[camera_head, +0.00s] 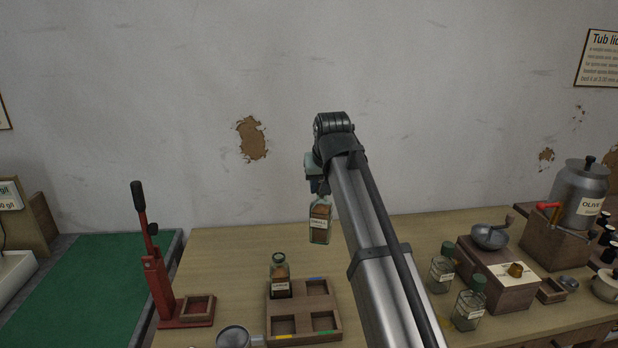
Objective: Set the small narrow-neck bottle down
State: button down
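The small narrow-neck bottle (320,222) has clear glass, brown contents and a pale label. It hangs nearly upright under my gripper (319,188), in the air above the back of the wooden table. My gripper is shut on its neck; the fingertips and the bottle's top are partly hidden by the wrist. Below and nearer stands a wooden tray (303,335) with square compartments. A similar dark bottle (280,277) stands in its back left compartment. The two front compartments look empty. The back right one shows no bottle.
A red lever press (157,275) stands left of the tray, with a metal cup (234,337) in front. Two glass jars (442,271) (469,307), a grinder (497,275) and an olive can (580,195) stand right. My arm crosses the middle. The table behind the tray is clear.

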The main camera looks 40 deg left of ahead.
aim_at(322, 200)
jog(key=shift+d+f, duration=0.55)
jog(key=shift+d, duration=0.1)
jog(key=shift+s+d+f+n, duration=0.15)
jog(key=shift+s+f+n, duration=0.1)
jog(key=shift+s+n, duration=0.05)
jog(key=shift+s+f+n+g, duration=0.3)
jog(key=shift+s+n, duration=0.1)
jog(key=shift+s, duration=0.15)
jog(key=shift+s+n+y, duration=0.3)
jog(key=shift+s+n, duration=0.15)
jog(key=shift+n, duration=0.05)
jog(key=shift+s+a+r+n+g+y, duration=0.15)
jog(key=shift+a+n+g+y, duration=0.15)
jog(key=shift+n+g, duration=0.45)
jog(key=shift+n, duration=0.25)
